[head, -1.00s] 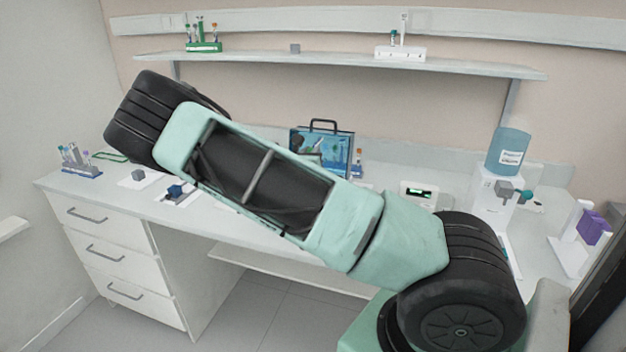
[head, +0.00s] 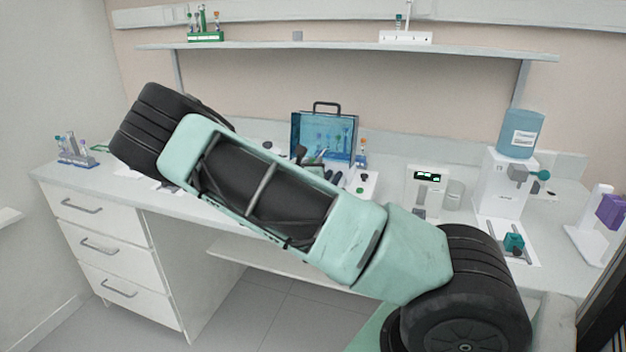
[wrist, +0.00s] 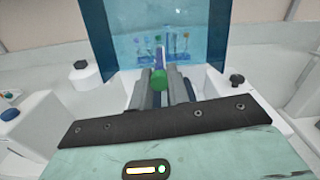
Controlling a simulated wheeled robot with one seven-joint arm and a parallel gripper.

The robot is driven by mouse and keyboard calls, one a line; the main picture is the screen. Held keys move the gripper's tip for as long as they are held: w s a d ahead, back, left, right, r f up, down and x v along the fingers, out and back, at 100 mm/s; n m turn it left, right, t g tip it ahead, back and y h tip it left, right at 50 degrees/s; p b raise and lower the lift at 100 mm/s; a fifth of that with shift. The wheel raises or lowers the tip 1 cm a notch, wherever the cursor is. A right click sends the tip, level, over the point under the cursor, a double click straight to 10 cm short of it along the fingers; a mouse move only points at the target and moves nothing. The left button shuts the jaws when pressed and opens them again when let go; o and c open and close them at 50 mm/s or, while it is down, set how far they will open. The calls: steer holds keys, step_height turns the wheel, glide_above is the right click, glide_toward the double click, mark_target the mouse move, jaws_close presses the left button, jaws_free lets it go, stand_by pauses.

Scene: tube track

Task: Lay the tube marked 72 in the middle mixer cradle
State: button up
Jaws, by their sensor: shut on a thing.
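My gripper (wrist: 157,88) is shut on a tube (wrist: 158,60) with a green end or cap facing the wrist camera. The tube looks pale with a bluish upper part; no number on it is readable. In the head view, dark parts of my gripper (head: 312,165) show behind my arm, in front of the blue case. I cannot make out the mixer cradles; a white unit with a green and a red spot (head: 362,184) stands beside my gripper, partly hidden by my arm, and I cannot tell whether it is the mixer.
A tube rack (head: 75,150) sits far left.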

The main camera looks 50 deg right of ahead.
steer(key=shift+f+b, duration=2.4)
steer(key=shift+f, duration=1)
